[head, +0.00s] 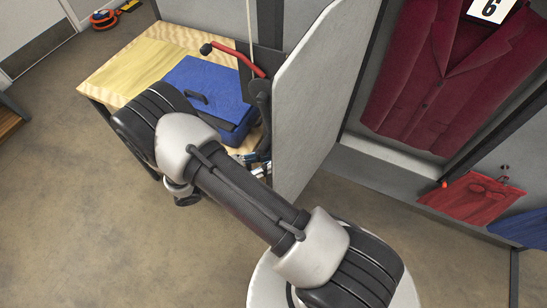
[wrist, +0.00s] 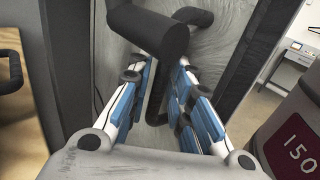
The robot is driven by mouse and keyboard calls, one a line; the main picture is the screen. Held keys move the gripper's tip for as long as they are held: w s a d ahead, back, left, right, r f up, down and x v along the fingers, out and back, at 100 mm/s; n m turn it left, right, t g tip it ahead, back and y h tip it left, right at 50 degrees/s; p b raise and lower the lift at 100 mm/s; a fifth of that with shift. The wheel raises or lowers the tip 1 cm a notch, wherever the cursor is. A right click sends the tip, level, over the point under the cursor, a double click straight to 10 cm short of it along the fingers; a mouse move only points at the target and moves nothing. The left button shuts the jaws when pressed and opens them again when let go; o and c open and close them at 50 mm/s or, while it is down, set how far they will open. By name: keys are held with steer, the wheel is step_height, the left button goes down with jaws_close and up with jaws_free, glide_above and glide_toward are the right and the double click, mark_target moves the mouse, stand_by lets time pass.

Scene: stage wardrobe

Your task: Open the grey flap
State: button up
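The grey flap (head: 312,95) is a large pale panel standing upright at the centre of the head view. In the wrist view a grey panel (wrist: 118,60) fills the background, with a dark bar handle (wrist: 156,100) in front of it. My gripper (wrist: 158,72) has its blue-padded fingers apart, one on each side of the handle bar, with gaps visible and no clear contact. In the head view my gripper (head: 252,160) is low beside the flap's left side, mostly hidden by my arm. The handle's far end is partly hidden by a thick dark cylinder.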

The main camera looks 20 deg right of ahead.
steer(key=a, duration=1.2)
steer(key=shift+w, duration=0.35)
